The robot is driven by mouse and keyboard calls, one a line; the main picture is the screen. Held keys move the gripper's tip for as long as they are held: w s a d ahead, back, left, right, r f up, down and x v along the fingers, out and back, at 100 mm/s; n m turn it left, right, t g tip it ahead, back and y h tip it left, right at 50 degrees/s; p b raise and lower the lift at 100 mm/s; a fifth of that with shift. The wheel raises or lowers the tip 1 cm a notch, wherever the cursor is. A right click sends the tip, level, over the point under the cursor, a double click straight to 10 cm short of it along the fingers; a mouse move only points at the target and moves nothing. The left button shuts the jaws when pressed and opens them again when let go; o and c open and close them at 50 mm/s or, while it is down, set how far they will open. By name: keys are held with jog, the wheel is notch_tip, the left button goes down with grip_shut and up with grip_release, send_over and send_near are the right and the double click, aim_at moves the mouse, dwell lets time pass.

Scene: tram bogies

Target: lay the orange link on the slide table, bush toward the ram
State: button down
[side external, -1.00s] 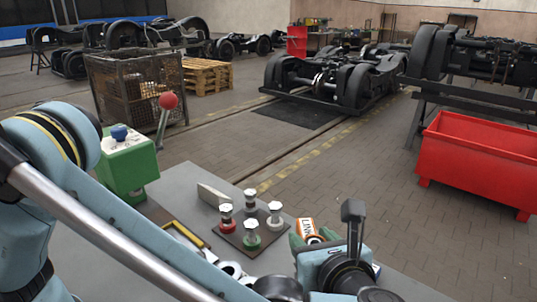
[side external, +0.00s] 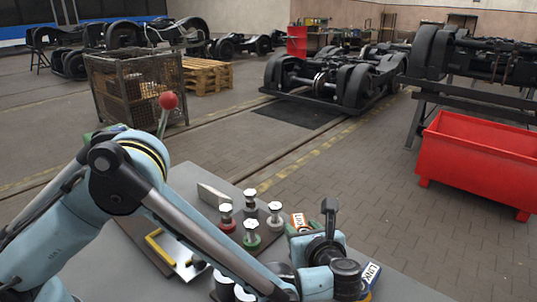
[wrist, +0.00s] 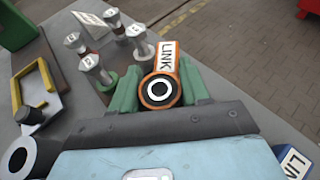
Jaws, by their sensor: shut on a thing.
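The orange link (wrist: 169,58) sits between the green fingers of my gripper (wrist: 160,86) in the wrist view. Its round bush with a dark centre is at the near end, and its white LINK label points away. In the side external view the link (side external: 299,220) shows as a small orange and white piece beyond my wrist, and the fingers are mostly hidden. A grey plate with a yellow angled edge (side external: 159,246), perhaps the slide table, lies to the left, partly behind my forearm; its yellow edge also shows in the wrist view (wrist: 43,72). I cannot make out the ram for certain.
Several chrome-topped posts with coloured bases (side external: 250,232) stand on a dark board between the link and the yellow-edged plate. A pale upright plate (side external: 214,196) stands behind them. A second LINK label, on blue (side external: 371,273), shows right of my wrist. A red bin (side external: 480,160) stands on the floor.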

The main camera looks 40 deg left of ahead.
jog(key=shift+f, duration=1.65)
jog(key=shift+f, duration=0.1)
jog(key=c, duration=0.5)
grip_release()
jog(key=shift+c, duration=0.2)
